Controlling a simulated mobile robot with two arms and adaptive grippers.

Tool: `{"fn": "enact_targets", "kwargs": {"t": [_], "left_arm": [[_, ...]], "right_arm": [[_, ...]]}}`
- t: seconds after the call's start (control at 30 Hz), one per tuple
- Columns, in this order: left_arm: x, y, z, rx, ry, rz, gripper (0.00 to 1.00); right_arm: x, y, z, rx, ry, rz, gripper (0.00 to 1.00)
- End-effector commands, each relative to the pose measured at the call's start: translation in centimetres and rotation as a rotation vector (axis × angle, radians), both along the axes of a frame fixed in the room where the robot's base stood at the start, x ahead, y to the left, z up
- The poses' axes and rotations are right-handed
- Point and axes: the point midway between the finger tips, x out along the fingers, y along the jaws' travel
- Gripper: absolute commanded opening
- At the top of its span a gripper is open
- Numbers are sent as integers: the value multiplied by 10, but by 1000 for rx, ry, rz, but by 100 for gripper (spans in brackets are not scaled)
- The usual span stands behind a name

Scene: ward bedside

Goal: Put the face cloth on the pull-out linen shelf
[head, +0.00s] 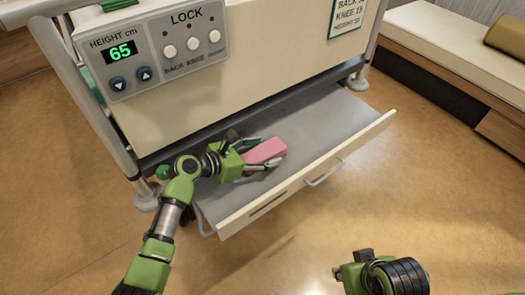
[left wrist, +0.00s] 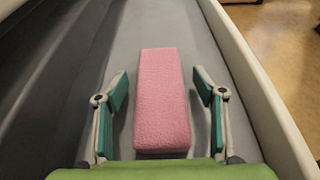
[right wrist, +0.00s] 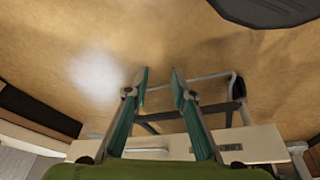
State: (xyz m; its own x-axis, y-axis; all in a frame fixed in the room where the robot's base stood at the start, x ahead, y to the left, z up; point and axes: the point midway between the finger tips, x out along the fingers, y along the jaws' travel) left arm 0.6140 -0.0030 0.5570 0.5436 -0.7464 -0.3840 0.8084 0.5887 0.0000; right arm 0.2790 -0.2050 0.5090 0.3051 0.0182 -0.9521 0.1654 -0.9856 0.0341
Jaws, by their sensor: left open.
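The face cloth, a folded pink block (head: 266,150), lies on the grey floor of the pull-out linen shelf (head: 325,112), which is pulled out below the bed end. My left gripper (head: 262,153) is over the shelf with its fingers on either side of the cloth. In the left wrist view the cloth (left wrist: 162,100) lies between the open fingers (left wrist: 160,85), with a gap on both sides. My right gripper (right wrist: 159,78) is open and empty, above and in front of the shelf. Its fingers do not show in the head view.
The shelf's cream front panel (head: 310,175) has a handle (head: 324,172). A bed control panel (head: 155,50) reads 65. A bench with a pale cushion (head: 440,40) stands at the right. The wooden floor in front is clear.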

Motion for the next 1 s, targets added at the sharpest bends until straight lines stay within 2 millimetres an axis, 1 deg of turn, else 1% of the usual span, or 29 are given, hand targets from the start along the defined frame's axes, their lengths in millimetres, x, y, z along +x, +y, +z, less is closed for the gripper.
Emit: {"fn": "enact_targets", "kwargs": {"t": [0.1,0.2,0.23,0.33,0.5,0.7,0.83,1.0], "left_arm": [[0,0,3,0,-1,0,63],[-6,9,8,0,0,2,63],[-8,13,10,0,0,3,63],[-19,27,18,1,0,1,63],[-34,46,28,1,1,0,63],[-51,70,40,3,0,-1,63],[-59,82,45,0,0,1,63],[-65,89,48,0,0,0,63]], "right_arm": [[0,0,1,0,0,0,23],[1,0,5,1,-4,0,23],[3,0,2,0,-3,0,23],[7,1,-13,1,11,1,23],[13,3,-43,-1,28,2,23],[15,4,-75,-1,44,6,23],[15,4,-89,-1,50,7,23],[14,4,-98,-1,53,8,23]]}}
